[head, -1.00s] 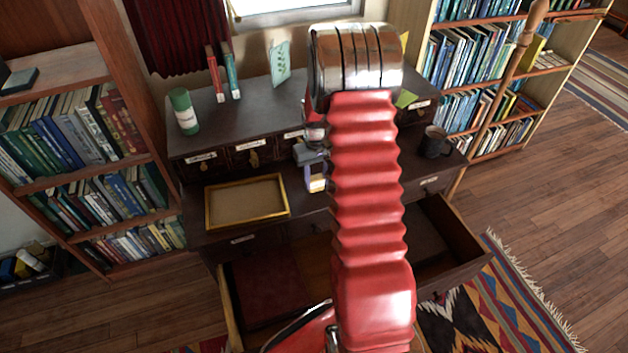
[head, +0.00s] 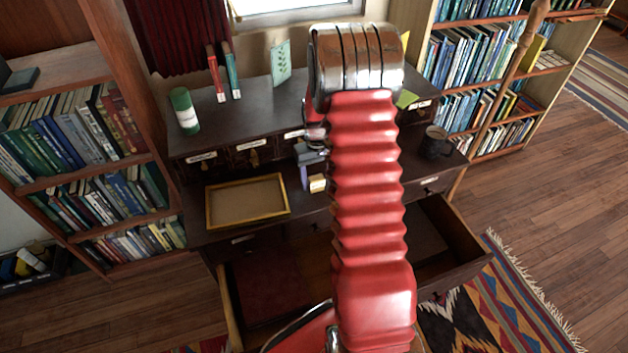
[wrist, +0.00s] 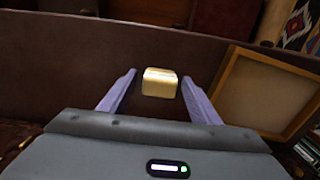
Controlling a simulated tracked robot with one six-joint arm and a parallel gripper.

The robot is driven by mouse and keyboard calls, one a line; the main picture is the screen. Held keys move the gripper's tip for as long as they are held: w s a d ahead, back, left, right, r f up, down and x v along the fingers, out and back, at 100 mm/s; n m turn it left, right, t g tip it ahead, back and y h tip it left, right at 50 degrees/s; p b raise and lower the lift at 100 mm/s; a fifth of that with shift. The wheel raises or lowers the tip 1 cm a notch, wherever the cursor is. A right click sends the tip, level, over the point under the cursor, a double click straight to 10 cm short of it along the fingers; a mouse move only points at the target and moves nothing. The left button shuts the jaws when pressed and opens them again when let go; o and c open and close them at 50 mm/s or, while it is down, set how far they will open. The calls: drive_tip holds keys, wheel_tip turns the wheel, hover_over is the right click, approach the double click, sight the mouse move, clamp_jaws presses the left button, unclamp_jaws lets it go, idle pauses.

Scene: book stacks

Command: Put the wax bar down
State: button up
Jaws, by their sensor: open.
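The wax bar (head: 318,183) is a small pale yellow block resting on the dark desk (head: 225,236), right of the tray in the head view. In the wrist view the bar (wrist: 160,82) sits between the two purple fingers of my gripper (wrist: 158,77). The fingers are spread, with a gap showing on each side of the bar. In the head view my gripper (head: 311,181) is partly hidden behind my red arm; one finger shows left of the bar.
A yellow-rimmed tray (head: 208,208) lies left of the bar. A dark mug (head: 435,145) stands at the right, a green canister (head: 184,110) on the upper shelf at the left. Drawers, including the right one (head: 462,228), hang open at the front.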

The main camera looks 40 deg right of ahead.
sight(316, 179)
wheel_tip(316, 179, up, 12)
idle(0.5)
idle(0.5)
drive_tip(key=s+a+r+n+t, duration=0.1)
drive_tip(key=s+a+r, duration=0.3)
drive_tip(key=a+r, duration=0.4)
drive_tip(key=s+a+r+n+t, duration=0.15)
drive_tip(key=s+a+r, duration=0.25)
drive_tip(key=a+r, duration=0.4)
drive_tip(key=s+a+r+t, duration=0.2)
drive_tip(key=s+a+t, duration=0.1)
drive_tip(key=s+a, duration=0.7)
drive_tip(key=s, duration=0.4)
drive_tip(key=shift+s+r, duration=0.2)
drive_tip(key=shift+r, duration=0.15)
